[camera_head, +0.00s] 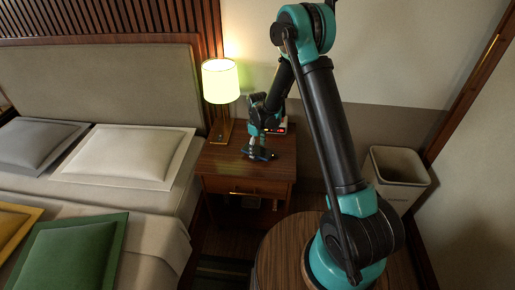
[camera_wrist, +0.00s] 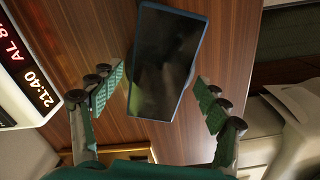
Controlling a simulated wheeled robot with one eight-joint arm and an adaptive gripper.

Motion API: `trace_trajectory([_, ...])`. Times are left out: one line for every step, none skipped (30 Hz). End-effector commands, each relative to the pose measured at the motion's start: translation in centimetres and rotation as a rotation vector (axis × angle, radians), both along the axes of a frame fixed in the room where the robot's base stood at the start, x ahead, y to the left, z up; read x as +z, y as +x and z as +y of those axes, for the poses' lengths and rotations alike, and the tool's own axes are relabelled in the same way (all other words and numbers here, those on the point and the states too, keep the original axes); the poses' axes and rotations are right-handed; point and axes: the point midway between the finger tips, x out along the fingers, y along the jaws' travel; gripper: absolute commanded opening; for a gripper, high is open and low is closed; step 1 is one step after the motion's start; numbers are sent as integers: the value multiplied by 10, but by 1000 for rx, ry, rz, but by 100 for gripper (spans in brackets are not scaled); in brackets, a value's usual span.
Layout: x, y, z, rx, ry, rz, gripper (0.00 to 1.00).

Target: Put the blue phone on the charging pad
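The phone (camera_wrist: 168,65) has a dark screen and a thin blue edge. It lies screen up on the wooden nightstand (camera_wrist: 235,45), at a slight slant in the wrist view.
A digital clock (camera_wrist: 28,70) with red digits stands close to my left finger in the wrist view. A lit lamp (camera_head: 221,82) stands at the nightstand's back left. The bed (camera_head: 150,225) is to the left and a bin (camera_head: 398,172) to the right.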

Motion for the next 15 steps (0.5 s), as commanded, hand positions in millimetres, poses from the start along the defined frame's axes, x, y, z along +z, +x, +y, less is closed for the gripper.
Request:
trace_trajectory([0, 0, 0, 0, 0, 0, 80])
trace_trajectory([0, 0, 0, 0, 0, 0, 80])
trace_trajectory([0, 0, 0, 0, 0, 0, 80])
trace_trajectory([0, 0, 0, 0, 0, 0, 80])
trace_trajectory([0, 0, 0, 0, 0, 0, 80])
trace_trajectory([0, 0, 0, 0, 0, 0, 80])
trace_trajectory([0, 0, 0, 0, 0, 0, 80])
trace_trajectory([0, 0, 0, 0, 0, 0, 80])
trace_trajectory([1, 0, 0, 0, 0, 0, 80])
trace_trajectory([2, 0, 0, 0, 0, 0, 80])
trace_trajectory([3, 0, 0, 0, 0, 0, 80])
trace_trajectory([6, 0, 0, 0, 0, 0, 80])
trace_trajectory([9, 0, 0, 0, 0, 0, 80])
trace_trajectory([12, 0, 0, 0, 0, 0, 80])
trace_trajectory([18, 0, 0, 0, 0, 0, 80])
